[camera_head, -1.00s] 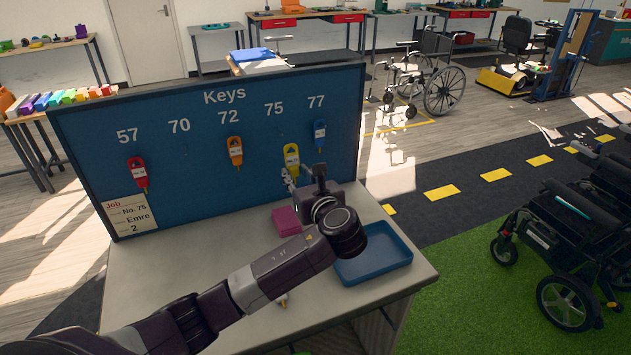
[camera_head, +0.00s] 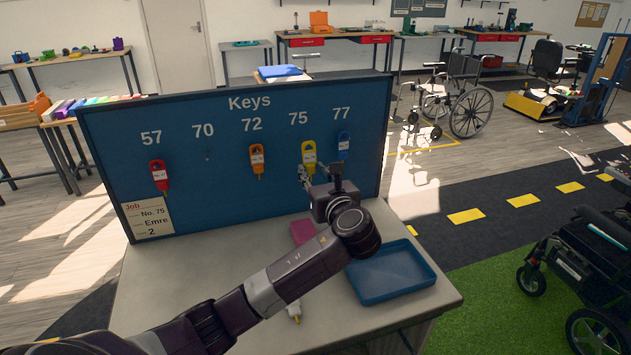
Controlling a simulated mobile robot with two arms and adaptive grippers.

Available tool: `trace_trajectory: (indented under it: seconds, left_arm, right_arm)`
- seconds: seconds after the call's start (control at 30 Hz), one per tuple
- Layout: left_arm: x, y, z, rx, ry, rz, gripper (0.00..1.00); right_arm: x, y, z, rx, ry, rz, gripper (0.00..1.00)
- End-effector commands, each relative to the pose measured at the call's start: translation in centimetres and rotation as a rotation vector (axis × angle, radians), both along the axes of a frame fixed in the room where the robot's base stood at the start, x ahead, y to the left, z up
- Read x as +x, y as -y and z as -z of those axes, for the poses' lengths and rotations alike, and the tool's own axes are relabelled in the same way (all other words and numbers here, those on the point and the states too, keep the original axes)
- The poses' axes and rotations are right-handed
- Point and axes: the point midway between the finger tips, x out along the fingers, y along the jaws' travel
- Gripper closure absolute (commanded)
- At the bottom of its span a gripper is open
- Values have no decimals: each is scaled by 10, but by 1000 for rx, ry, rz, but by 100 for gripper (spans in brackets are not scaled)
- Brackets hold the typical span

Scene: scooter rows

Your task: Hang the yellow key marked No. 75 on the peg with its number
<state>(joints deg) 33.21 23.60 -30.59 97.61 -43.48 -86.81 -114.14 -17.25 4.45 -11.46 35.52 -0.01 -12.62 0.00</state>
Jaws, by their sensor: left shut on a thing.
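The yellow key (camera_head: 308,155) is upright in front of the blue key board (camera_head: 210,205), just below the number 75. My left gripper (camera_head: 304,174) is shut on its lower end. I cannot tell whether the key touches the board or its loop is around the peg; the 75 peg is hidden behind it. A red key (camera_head: 160,177) hangs under 57, an orange key (camera_head: 257,160) under 72 and a blue key (camera_head: 343,145) under 77. The peg under 70 (camera_head: 208,155) is bare. My right gripper is out of view.
A job card (camera_head: 148,219) reading No. 75, Emre, 2 is on the board's lower left. A blue tray (camera_head: 392,272) and a partly hidden pink block (camera_head: 301,231) are on the table (camera_head: 175,290). A small pale object (camera_head: 294,313) shows beside my forearm.

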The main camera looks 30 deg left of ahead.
Motion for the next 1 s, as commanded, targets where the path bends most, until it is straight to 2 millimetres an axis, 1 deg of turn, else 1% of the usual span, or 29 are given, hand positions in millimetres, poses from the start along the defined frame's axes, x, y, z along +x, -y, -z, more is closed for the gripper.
trace_trajectory:
  seconds: [0.03, 0.8, 0.87, 1.0]
  left_arm:
    - [2, -3, 3, 0, 1, -1, 88]
    - [32, -38, 5, 0, 3, -1, 88]
    - [34, -40, 3, 2, 0, -1, 88]
    - [37, -45, 9, 1, -1, -1, 88]
  right_arm:
    - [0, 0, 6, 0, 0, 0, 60]
    - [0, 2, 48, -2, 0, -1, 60]
    - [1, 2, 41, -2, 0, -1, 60]
    - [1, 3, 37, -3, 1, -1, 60]
